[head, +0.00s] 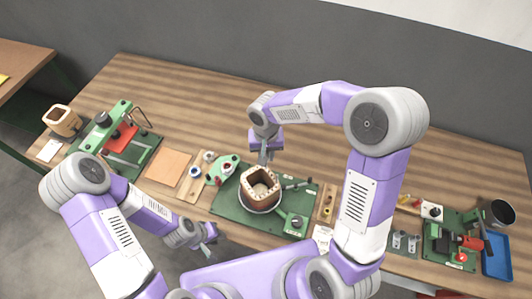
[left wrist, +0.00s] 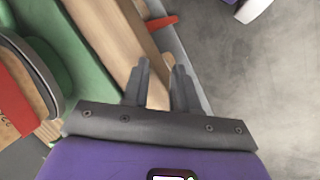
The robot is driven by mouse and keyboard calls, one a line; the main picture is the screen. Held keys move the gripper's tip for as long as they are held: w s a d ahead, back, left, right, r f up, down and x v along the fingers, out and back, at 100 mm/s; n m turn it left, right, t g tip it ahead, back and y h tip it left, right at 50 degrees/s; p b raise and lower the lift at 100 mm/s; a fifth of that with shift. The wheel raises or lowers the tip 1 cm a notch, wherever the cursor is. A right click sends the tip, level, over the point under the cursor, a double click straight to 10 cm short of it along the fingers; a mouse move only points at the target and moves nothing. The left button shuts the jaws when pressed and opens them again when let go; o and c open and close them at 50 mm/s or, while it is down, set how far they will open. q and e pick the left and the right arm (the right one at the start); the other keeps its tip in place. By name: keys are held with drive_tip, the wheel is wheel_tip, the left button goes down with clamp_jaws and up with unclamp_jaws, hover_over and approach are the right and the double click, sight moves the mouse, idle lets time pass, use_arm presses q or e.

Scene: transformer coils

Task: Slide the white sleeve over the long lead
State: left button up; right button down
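A brown coil (head: 262,188) with a square opening stands on a round light base on a green board (head: 232,208) at the table's middle. My right gripper (head: 264,157) points down just behind the coil's top; its fingers are too small to tell open from shut. My left gripper (head: 210,234) is low in front of the table's near edge, left of the coil. In the left wrist view its fingers (left wrist: 165,80) stand apart with nothing between them, over a wooden edge. I cannot make out the white sleeve or the long lead.
A wooden rack (head: 195,178) with small spools and a green tool lies left of the board. A second rack (head: 328,203) with yellow parts lies right. A green press (head: 122,140) stands far left; a blue tray (head: 497,258) lies far right. The table behind is clear.

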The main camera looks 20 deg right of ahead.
drive_tip(key=shift+f, duration=0.25)
drive_tip(key=shift+s+a+f+b, duration=0.1)
drive_tip(key=shift+s+f+b, duration=0.15)
drive_tip(key=shift+f+b, duration=0.5)
drive_tip(key=shift+s+r, duration=0.1)
